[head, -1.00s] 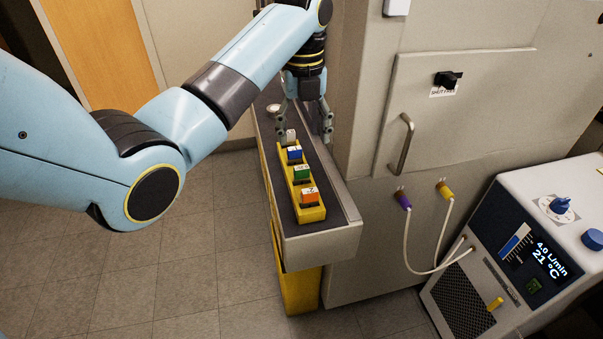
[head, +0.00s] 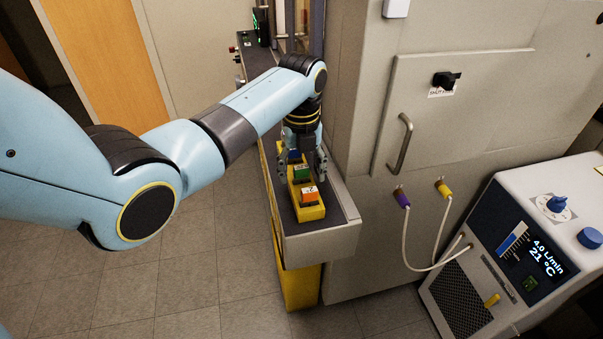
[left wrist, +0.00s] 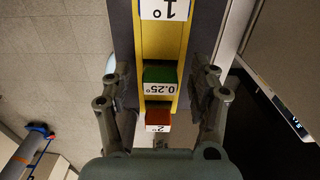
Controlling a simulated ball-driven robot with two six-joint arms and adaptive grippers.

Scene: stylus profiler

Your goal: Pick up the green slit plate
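The green slit plate (head: 301,173) stands in a yellow holder (head: 312,213) on the narrow bench. In the left wrist view the green slit plate (left wrist: 159,76) shows a label reading 0.25°. My left gripper (head: 304,179) points down over the holder, open, with its fingers on either side of the row. In the left wrist view the left gripper's fingertips (left wrist: 160,95) spread to both sides of the green and orange plates, touching neither as far as I can see. My right gripper is not in view.
An orange plate (head: 309,194) stands in front of the green one, and a blue plate (head: 294,156) behind it, partly hidden by my gripper. The beige cabinet (head: 360,140) rises close on the right.

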